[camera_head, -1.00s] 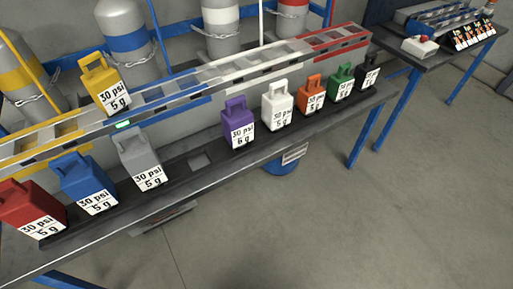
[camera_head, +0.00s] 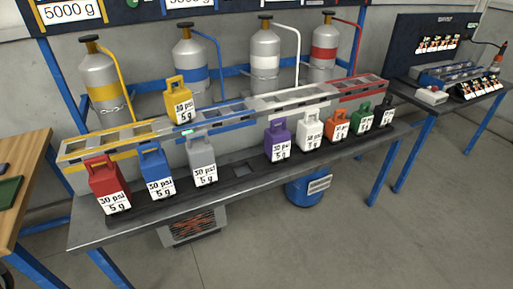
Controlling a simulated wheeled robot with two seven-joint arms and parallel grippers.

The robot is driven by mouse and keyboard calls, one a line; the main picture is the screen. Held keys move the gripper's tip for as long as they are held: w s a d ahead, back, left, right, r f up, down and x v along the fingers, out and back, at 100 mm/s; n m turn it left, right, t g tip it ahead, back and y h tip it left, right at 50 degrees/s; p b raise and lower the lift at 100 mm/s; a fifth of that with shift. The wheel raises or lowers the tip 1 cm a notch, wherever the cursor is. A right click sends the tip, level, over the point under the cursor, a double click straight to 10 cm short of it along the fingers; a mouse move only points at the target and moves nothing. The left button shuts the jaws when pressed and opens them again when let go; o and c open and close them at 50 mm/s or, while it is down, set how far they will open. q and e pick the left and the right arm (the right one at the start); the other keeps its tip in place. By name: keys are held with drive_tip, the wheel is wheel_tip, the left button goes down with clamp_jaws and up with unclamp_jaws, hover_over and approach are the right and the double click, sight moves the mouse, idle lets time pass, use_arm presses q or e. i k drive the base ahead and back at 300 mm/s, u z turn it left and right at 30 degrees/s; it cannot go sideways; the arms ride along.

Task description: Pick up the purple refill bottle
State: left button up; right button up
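The purple refill bottle (camera_head: 278,140) stands upright in the front row on the charging bench, with a white label reading 30 psi. An empty slot (camera_head: 240,170) lies to its left, then a grey bottle (camera_head: 202,158). A white bottle (camera_head: 310,129) stands close on its right. Neither of my grippers is in view.
Red (camera_head: 106,182) and blue (camera_head: 155,170) bottles stand at the left, several others at the right. A yellow bottle (camera_head: 179,101) sits on the raised rail (camera_head: 225,114) behind. Gas cylinders (camera_head: 264,55) stand at the back. A wooden table (camera_head: 32,165) is at left. Floor in front is clear.

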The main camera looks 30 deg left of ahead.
sight(277, 140)
drive_tip(key=u, duration=0.8)
drive_tip(key=i, duration=0.9)
drive_tip(key=u, duration=0.4)
